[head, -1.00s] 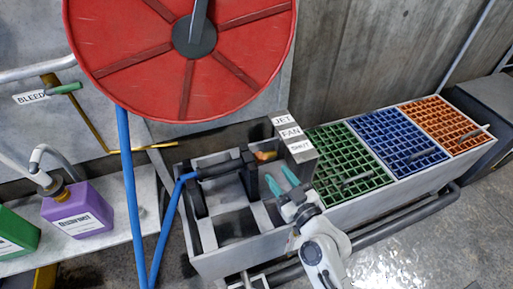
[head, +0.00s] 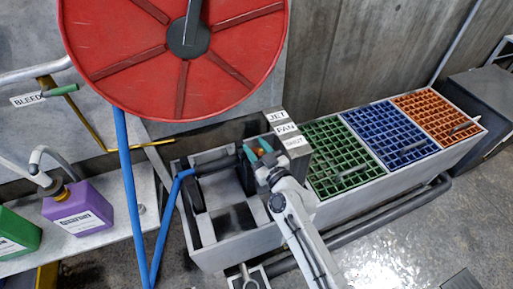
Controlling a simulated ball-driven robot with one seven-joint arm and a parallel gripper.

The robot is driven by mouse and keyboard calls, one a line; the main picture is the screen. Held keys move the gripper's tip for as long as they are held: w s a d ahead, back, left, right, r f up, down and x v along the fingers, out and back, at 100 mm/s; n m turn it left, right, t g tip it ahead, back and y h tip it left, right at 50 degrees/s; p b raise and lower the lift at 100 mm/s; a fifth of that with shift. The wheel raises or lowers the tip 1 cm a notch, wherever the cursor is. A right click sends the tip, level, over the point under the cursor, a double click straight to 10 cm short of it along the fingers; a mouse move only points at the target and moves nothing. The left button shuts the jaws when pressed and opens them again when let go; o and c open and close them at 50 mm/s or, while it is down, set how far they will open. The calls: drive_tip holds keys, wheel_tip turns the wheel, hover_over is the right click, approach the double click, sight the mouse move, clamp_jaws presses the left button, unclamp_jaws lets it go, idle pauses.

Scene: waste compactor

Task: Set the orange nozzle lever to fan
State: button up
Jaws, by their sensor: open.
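The orange nozzle lever (head: 261,153) shows as a small patch beside the label block, mostly hidden by my gripper. My gripper (head: 258,150) is open, its teal fingertips on either side of the orange patch. Whether the fingers touch the lever I cannot tell. The label block (head: 284,128) reads JET at the back, FAN in the middle and SHUT nearest me. Which label the lever points at is unclear. The dark nozzle (head: 215,166) on the blue hose (head: 183,178) lies across the grey open frame (head: 262,242), running toward the lever.
A large red hose reel (head: 125,60) hangs above and left. Green (head: 335,150), blue (head: 390,135) and orange (head: 435,112) grates fill the bin to the right. A purple jug (head: 78,212) stands on the left shelf. A BLEED lever (head: 62,90) is on the wall.

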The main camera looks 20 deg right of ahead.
clamp_jaws()
idle(0.3)
